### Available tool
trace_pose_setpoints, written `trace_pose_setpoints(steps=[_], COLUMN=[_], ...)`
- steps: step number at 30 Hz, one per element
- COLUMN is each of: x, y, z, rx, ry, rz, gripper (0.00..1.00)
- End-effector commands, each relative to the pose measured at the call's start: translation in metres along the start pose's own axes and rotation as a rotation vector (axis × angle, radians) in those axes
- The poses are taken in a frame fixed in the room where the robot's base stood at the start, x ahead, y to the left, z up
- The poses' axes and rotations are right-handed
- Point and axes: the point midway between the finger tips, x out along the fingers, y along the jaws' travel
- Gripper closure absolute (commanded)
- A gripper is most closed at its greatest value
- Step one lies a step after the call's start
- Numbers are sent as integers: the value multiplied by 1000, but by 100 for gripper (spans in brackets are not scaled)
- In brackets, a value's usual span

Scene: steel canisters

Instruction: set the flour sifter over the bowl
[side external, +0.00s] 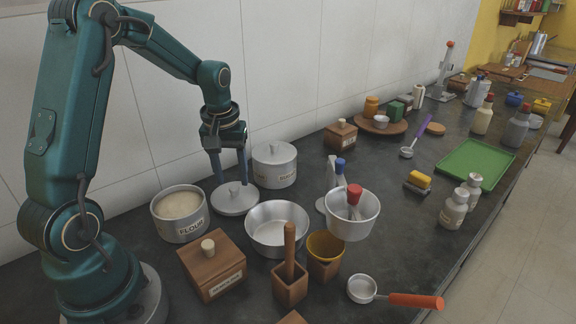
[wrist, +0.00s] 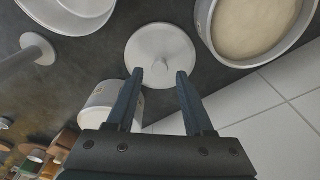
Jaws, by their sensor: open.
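A deep metal cup with a red-topped part (side external: 350,226), which may be the flour sifter, is right of the bowl. My gripper (side external: 231,180) is open and empty, pointing down at a round metal lid (side external: 234,206) with a small knob. In the wrist view, the fingertips (wrist: 160,74) appear on either side of the lid's knob (wrist: 161,65). I cannot tell whether they touch it.
The open flour canister (side external: 180,224) is left of the lid, and a closed canister (side external: 274,168) is behind it. A wooden box (side external: 212,266), a wooden holder (side external: 290,285) and a red-handled scoop (side external: 362,289) are in front. A green tray (side external: 474,164) lies far right.

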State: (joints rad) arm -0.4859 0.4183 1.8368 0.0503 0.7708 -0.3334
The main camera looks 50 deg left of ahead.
Motion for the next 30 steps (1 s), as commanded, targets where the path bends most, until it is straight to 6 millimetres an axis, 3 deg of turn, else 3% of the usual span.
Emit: trace_pose_setpoints(steps=[6,23,30], x=[27,-73,-102], y=[0,0,-34], z=[1,-13,-16], rx=[0,0,-100], ry=[-1,7,4], rz=[0,2,-12], gripper=[48,48,48])
